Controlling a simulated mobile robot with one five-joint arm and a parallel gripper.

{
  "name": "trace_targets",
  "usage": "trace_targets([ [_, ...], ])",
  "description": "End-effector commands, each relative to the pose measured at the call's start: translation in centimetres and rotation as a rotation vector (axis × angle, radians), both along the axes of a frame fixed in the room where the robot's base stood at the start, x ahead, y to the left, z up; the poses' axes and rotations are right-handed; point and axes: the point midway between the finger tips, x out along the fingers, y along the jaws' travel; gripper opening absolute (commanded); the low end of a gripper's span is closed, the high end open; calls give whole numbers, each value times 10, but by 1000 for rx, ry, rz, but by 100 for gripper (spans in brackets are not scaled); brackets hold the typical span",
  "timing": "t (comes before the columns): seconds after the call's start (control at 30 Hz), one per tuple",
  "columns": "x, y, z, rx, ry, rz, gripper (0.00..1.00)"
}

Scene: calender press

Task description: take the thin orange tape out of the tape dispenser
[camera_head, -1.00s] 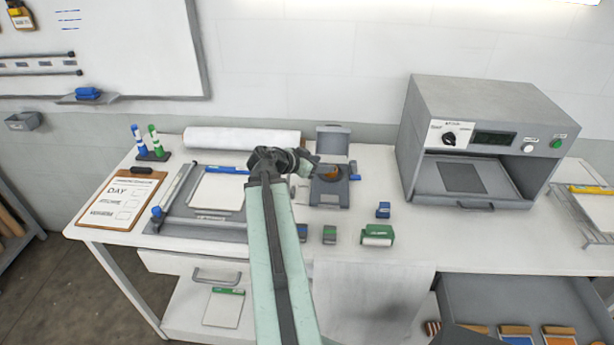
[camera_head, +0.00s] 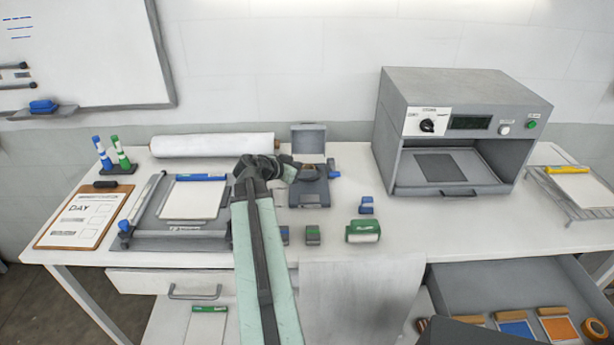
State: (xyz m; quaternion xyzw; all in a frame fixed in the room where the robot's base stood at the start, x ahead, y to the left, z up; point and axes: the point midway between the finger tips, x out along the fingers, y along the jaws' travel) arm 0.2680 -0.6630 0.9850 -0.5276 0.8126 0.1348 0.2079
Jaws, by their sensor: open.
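The tape dispenser appears to be the grey box (camera_head: 313,196) with its lid (camera_head: 308,138) raised, on the table behind the small blocks. My gripper (camera_head: 301,171) is at the box, over its left and middle part, with the jaws open. Its fingers are small and dark, and I cannot tell whether they touch anything. The thin orange tape is mostly hidden behind my gripper; only a small brownish patch shows inside the box.
A grey press (camera_head: 470,135) stands to the right. A green-labelled block (camera_head: 362,231) and small blocks (camera_head: 313,234) lie in front of the box. A white roll (camera_head: 212,145) lies behind. An open drawer (camera_head: 500,275) at lower right holds sample boards and an orange roll (camera_head: 596,329).

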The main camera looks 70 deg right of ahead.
Motion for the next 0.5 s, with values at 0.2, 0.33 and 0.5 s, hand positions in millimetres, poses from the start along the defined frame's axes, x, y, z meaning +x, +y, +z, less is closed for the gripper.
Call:
trace_targets([
  [0.2, -6, -13, -8, 0, 0, 1, 50],
  [0.33, -5, -13, -8, 0, 0, 1, 39],
  [0.5, -5, -13, -8, -1, 1, 1, 6],
])
